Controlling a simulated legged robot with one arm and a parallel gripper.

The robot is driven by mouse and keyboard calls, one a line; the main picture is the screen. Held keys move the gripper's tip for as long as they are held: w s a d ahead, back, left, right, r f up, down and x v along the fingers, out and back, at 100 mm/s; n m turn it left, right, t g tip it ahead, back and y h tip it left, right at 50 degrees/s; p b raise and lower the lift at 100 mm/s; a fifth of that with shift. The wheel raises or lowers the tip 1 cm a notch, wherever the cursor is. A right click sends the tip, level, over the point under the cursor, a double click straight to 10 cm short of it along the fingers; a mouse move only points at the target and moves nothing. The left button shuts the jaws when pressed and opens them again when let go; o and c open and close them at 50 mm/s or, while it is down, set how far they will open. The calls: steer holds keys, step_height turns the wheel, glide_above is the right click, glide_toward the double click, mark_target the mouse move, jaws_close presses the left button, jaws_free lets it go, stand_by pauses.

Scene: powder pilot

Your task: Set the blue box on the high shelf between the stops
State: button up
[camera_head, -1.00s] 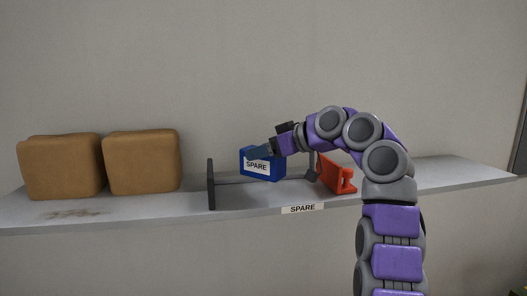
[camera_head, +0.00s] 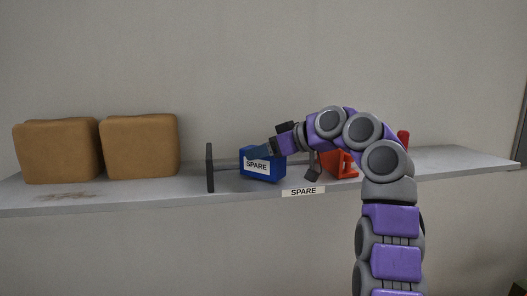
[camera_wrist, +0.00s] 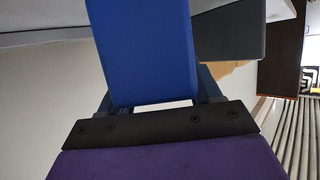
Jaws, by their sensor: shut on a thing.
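The blue box (camera_head: 263,171) with a white "SPARE" label is in my gripper (camera_head: 260,153), which is shut on it from above right. In the head view the box is over the shelf (camera_head: 452,162), between a dark upright left stop (camera_head: 210,167) and a dark grey right stop (camera_head: 312,167), nearer the left one with a gap. I cannot tell whether its bottom touches the shelf. In the wrist view the blue box (camera_wrist: 150,50) lies between my fingers, with a dark grey panel (camera_wrist: 230,35) beside it, probably a stop.
Two brown blocks (camera_head: 57,152) (camera_head: 140,146) stand on the shelf at left. An orange-red object (camera_head: 341,164) lies right of the right stop, partly behind my arm. A "SPARE" label (camera_head: 303,191) is on the shelf's front edge. The far right of the shelf is clear.

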steer(key=shift+f+b, duration=0.45)
steer(key=shift+b, duration=0.05)
steer(key=o, duration=1.7)
steer(key=shift+d, duration=0.1)
steer(key=shift+v, duration=2.05)
steer(key=shift+p+v, duration=0.45)
steer(key=shift+v, duration=4.5)
